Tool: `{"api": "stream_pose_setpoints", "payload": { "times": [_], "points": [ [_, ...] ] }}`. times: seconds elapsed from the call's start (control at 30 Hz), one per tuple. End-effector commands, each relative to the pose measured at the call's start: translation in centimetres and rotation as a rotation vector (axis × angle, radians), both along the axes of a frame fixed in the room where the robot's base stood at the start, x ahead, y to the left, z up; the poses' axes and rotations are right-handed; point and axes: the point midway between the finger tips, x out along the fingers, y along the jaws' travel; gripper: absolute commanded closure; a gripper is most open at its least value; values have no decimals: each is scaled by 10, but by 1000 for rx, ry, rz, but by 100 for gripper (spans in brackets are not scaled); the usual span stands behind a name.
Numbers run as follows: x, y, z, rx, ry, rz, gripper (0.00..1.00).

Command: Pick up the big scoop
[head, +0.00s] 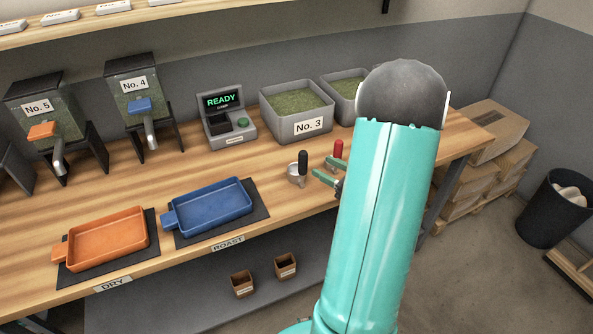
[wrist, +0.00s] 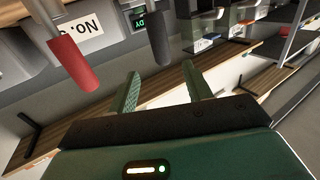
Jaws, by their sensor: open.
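Two scoops stand at the right part of the wooden counter. One has a black handle (head: 303,160) and a round metal bowl (head: 296,175). The other has a red handle (head: 338,149), and its bowl is hidden behind my arm. Their sizes cannot be compared, so I cannot tell which is the big one. My gripper (head: 319,166) is open and empty, just right of the black handle. In the wrist view the black handle (wrist: 158,40) is ahead, between the lines of my two fingertips (wrist: 161,72). The red handle (wrist: 73,64) is left of the fingers.
A grey bin marked No. 3 (head: 298,122) and a READY display unit (head: 228,130) stand behind the scoops. A blue tray (head: 213,208) and an orange tray (head: 105,241) lie to the left. Counter is bare between the display and blue tray.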

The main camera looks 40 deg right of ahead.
Motion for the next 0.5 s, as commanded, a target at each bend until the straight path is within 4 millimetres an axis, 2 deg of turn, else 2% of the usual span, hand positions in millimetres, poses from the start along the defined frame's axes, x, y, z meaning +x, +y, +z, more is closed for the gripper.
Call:
{"api": "stream_pose_setpoints", "payload": {
  "times": [0.1,0.37,0.5],
  "points": [
    [21,5,0,-2,0,4,50],
    [45,11,-1,-1,1,4,50],
    [67,17,-3,-1,1,7,50]
  ]
}}
